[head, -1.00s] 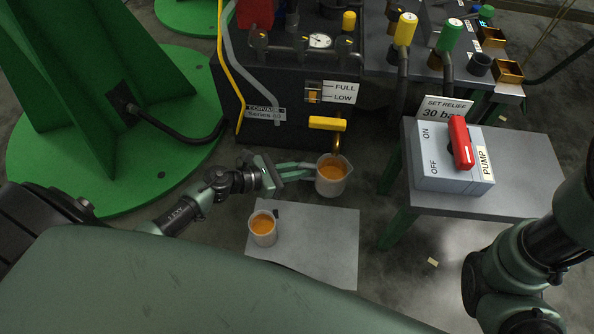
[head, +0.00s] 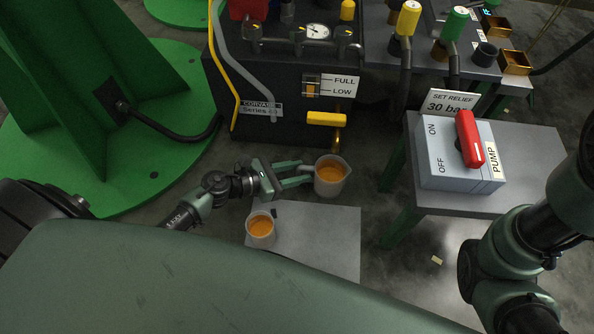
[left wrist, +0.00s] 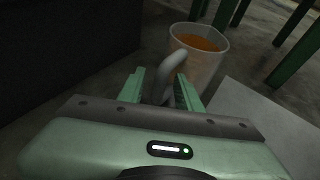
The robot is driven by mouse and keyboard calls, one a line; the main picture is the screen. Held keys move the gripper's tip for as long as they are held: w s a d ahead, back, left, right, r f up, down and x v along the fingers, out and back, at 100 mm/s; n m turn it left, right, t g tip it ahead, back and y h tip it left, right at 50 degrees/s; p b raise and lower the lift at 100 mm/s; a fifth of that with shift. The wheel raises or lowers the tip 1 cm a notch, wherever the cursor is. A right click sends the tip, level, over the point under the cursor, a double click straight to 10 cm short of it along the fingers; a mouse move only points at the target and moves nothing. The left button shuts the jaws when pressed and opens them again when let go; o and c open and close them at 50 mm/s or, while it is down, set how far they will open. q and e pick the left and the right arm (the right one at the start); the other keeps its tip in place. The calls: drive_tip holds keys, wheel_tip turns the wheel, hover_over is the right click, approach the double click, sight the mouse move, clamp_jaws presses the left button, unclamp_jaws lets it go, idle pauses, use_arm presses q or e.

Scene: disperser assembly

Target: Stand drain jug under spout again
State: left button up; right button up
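The drain jug (head: 331,178), a translucent white jug with orange liquid, stands upright on the floor below the brass spout (head: 337,140) with its yellow handle (head: 326,118). My left gripper (head: 305,174) is beside the jug on its left, at the jug's handle. In the left wrist view the jug (left wrist: 205,62) is ahead, and its curved handle (left wrist: 172,72) shows between the spread fingers of my left gripper (left wrist: 160,90), nearer the right finger. The fingers are apart. My right gripper is out of view; only its arm shows at the right.
A smaller cup of orange liquid (head: 261,229) stands on a grey mat (head: 335,245) in front. A side table (head: 525,165) at the right bears the pump box (head: 460,160) with a red switch. The dark tank (head: 265,120) stands behind the jug.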

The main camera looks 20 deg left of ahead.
use_arm(q)
drive_tip(key=shift+r, duration=0.3)
drive_tip(key=p+v, duration=0.5)
drive_tip(key=v, duration=0.7)
drive_tip(key=shift+f+p, duration=0.15)
drive_tip(key=shift+p, duration=0.15)
drive_tip(key=shift+w, duration=0.1)
